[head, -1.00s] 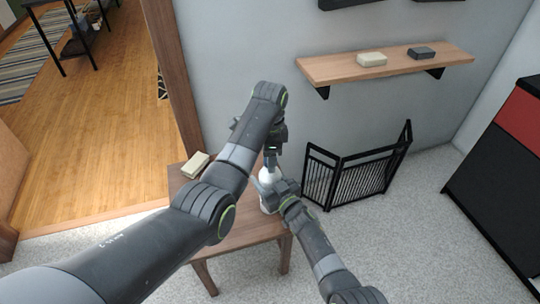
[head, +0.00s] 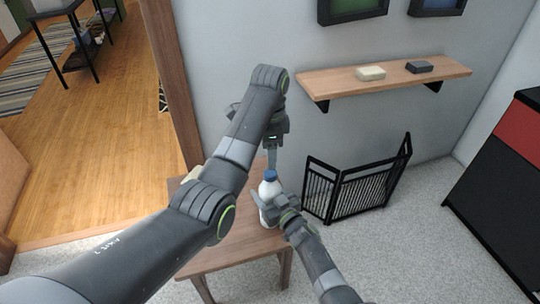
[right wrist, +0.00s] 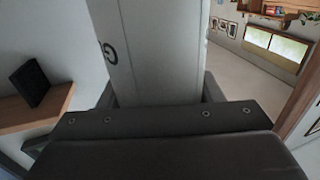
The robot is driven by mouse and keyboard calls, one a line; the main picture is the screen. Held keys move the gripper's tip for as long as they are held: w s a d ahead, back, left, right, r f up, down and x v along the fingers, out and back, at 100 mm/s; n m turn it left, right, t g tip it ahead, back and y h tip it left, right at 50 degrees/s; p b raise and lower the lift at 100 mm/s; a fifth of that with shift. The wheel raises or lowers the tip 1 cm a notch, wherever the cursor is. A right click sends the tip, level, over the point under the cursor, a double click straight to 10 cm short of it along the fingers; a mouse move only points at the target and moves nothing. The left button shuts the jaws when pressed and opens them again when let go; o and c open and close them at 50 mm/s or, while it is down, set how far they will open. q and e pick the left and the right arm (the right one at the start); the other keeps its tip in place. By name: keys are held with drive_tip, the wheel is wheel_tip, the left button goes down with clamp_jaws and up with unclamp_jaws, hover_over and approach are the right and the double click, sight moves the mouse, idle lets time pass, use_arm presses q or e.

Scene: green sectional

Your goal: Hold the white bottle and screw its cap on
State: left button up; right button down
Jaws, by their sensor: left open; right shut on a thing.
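The white bottle (head: 268,190) stands upright over the small wooden table. Its blue cap (head: 270,175) sits on top of its neck; how tight it is cannot be seen. My right gripper (head: 272,207) is shut on the bottle's body from the right. In the right wrist view the bottle (right wrist: 155,50) fills the space between the fingers, with a dark printed letter on its side. My left gripper (head: 272,146) is open and empty, pointing down just above the cap, apart from it.
The wooden table (head: 235,246) has bare room at its front. A pale block on it is mostly hidden behind my left arm. A black folding screen (head: 360,185) stands to the right. A wall shelf (head: 390,82) holds a pale block (head: 371,73) and a dark block (head: 419,67).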

drive_tip(key=shift+c, duration=1.6)
unclamp_jaws()
use_arm(q)
wheel_tip(320, 180, up, 6)
drive_tip(key=p, duration=0.6)
drive_tip(key=shift+r, duration=0.2)
use_arm(e)
drive_tip(key=v, duration=1.7)
drive_tip(key=shift+s, duration=0.2)
drive_tip(key=shift+d, duration=0.1)
